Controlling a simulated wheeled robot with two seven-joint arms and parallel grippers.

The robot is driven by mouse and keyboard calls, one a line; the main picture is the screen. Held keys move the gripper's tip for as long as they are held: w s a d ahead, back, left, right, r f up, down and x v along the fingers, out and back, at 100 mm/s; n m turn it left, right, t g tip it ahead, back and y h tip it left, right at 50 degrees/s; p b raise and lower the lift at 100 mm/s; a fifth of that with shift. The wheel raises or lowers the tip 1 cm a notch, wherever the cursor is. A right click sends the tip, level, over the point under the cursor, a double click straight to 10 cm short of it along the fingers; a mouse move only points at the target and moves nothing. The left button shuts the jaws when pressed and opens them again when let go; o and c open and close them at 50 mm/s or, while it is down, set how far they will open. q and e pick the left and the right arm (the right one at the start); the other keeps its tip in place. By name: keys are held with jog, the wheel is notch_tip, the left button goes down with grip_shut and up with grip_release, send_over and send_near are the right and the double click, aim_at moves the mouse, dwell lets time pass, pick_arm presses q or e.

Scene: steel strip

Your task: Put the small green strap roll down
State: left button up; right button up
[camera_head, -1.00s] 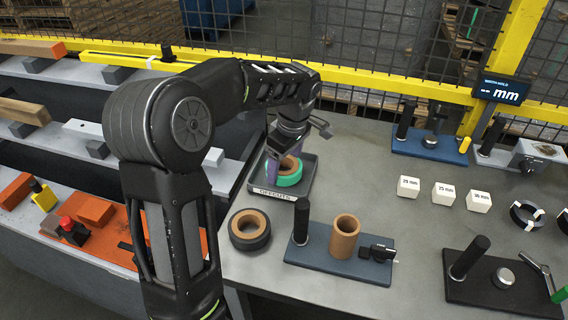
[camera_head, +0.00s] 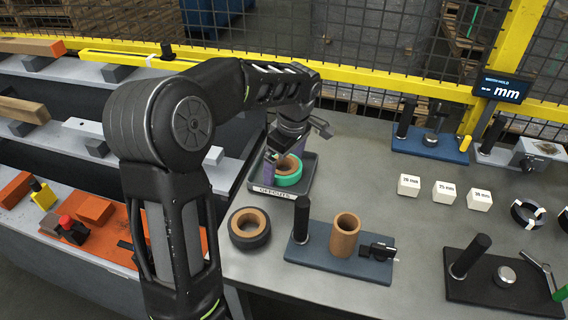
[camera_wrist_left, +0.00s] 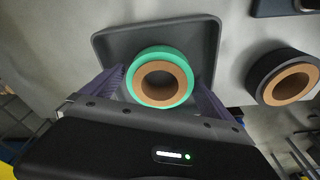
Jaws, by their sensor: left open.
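The small green strap roll (camera_head: 288,176), a green ring around a brown core, lies flat on the dark offcuts tray (camera_head: 304,188). In the left wrist view the roll (camera_wrist_left: 160,52) sits within the tray (camera_wrist_left: 207,35). My left gripper (camera_head: 284,163) is at the roll from above. In the wrist view my left gripper's purple fingers (camera_wrist_left: 157,88) are spread on both sides of the roll. The left finger is close to the roll's edge; I cannot tell whether it touches. My right gripper is not in view.
A black strap roll with a brown core (camera_head: 249,229) lies in front of the tray. A blue fixture (camera_head: 318,253) with a black post and brown core stands to its right. White size blocks (camera_head: 445,192) stand farther right. Bare bench lies between the tray and blocks.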

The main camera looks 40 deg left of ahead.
pick_arm(q)
notch_tip(320, 180, up, 8)
jog(key=d, duration=0.1)
jog(key=shift+f, duration=0.15)
jog(key=shift+d, duration=0.1)
dwell(0.9)
